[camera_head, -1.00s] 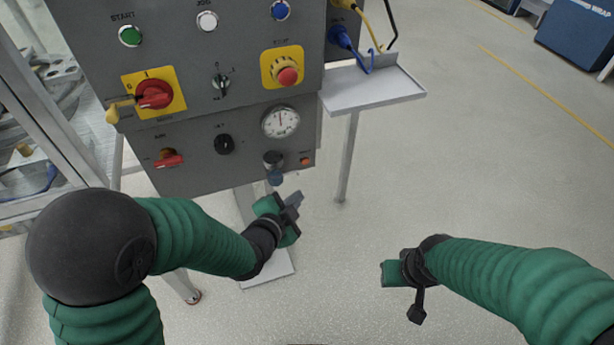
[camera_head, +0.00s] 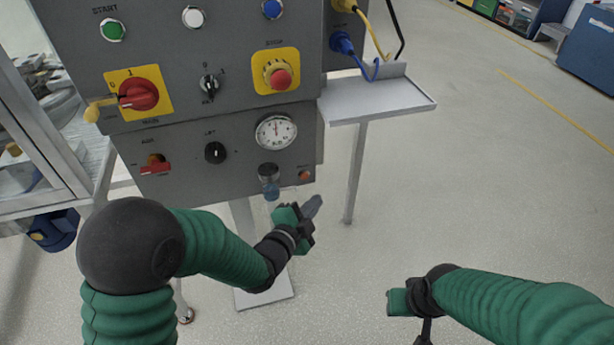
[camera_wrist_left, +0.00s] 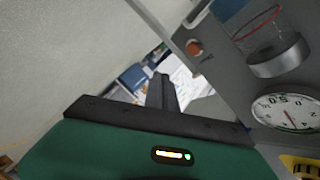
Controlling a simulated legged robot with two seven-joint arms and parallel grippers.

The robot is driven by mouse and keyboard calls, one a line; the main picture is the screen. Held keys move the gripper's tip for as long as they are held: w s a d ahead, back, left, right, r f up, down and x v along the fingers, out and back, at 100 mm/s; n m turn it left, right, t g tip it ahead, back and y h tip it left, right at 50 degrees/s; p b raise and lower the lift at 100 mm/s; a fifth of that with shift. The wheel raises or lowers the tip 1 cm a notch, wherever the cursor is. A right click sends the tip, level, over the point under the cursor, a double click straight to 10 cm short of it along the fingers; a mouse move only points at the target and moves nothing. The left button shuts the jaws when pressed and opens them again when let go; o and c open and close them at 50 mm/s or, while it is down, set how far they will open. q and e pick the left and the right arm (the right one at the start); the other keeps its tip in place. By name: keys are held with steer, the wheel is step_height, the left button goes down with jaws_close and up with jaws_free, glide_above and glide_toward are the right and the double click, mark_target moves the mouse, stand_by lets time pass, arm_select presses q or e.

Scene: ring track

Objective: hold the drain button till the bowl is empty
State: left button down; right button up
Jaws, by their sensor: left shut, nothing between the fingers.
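The drain button (camera_head: 304,176) is a small orange-red button low on the grey panel's right side, and it also shows in the left wrist view (camera_wrist_left: 194,47). The bowl (camera_head: 270,188) is a small clear cup under a dark collar, left of the button. In the left wrist view the bowl (camera_wrist_left: 266,28) is clear with a red line, and bluish in the head view. My left gripper (camera_head: 313,206) is shut and empty, just below the button and apart from it. My right gripper (camera_head: 396,302) is at the lower right, away from the panel; its fingers are unclear.
A round gauge (camera_head: 276,131) sits above the bowl. A red stop button (camera_head: 280,78), red rotary switch (camera_head: 138,94) and black knob (camera_head: 215,152) are on the same panel. A grey shelf (camera_head: 375,100) on a leg stands to the right.

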mark_target(304, 176)
arm_select(q)
steer(key=shift+w+a, duration=0.3)
steer(key=shift+w, duration=0.5)
steer(key=shift+w+a, duration=0.35)
steer(key=shift+w, duration=0.5)
steer(key=shift+w+a, duration=0.3)
steer(key=shift+w, duration=0.5)
steer(key=shift+a, duration=0.15)
steer(key=shift+w, duration=0.1)
steer(key=shift+w+a, duration=0.1)
steer(key=shift+w, duration=0.15)
steer(key=shift+w+a, duration=0.15)
steer(key=shift+w, duration=0.25)
stand_by(2.6)
stand_by(0.5)
steer(key=shift+s+d, duration=0.3)
steer(key=shift+s, duration=0.5)
steer(key=shift+s, duration=0.1)
